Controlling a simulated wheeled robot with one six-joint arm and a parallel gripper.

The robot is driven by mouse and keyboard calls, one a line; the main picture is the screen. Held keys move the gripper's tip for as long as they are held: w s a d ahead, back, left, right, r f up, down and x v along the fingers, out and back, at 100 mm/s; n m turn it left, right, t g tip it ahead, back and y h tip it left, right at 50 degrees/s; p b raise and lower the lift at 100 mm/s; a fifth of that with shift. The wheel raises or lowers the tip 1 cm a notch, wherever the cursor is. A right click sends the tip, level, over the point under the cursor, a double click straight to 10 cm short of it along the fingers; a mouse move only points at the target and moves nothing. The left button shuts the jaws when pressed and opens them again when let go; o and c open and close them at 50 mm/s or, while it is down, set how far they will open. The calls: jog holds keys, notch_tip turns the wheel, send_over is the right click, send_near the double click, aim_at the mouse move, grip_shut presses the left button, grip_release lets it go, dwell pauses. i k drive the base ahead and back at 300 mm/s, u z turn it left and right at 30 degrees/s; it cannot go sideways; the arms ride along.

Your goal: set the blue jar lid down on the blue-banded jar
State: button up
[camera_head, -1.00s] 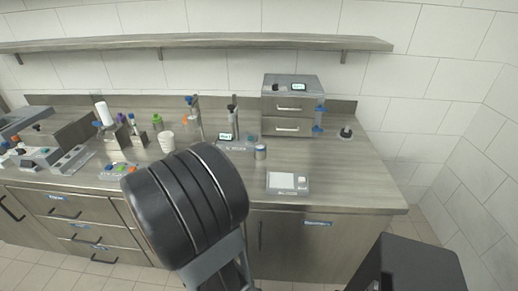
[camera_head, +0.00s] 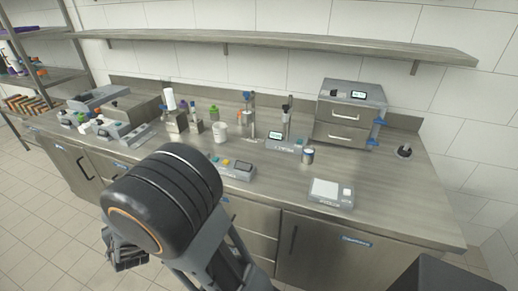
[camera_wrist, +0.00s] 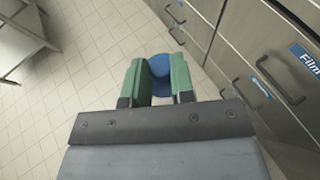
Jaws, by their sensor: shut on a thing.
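The blue jar lid (camera_wrist: 159,65) is between the green fingers of my gripper (camera_wrist: 160,78) in the wrist view, held above the tiled floor in front of the cabinets. In the head view my gripper is at the lower left, beside the counter front, and the lid cannot be made out there. A small grey jar with a blue band (camera_head: 308,157) stands upright on the counter, right of centre. My gripper is well apart from it, to its left and nearer me.
A drawer unit (camera_head: 345,113) is at the back. A shelf (camera_head: 290,50) runs above. Cups and bottles stand to the left.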

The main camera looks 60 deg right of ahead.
aim_at(309, 151)
jog(key=u, duration=0.65)
jog(key=k, duration=0.95)
jog(key=z, duration=0.8)
jog(key=i, duration=0.5)
jog(key=z, duration=0.05)
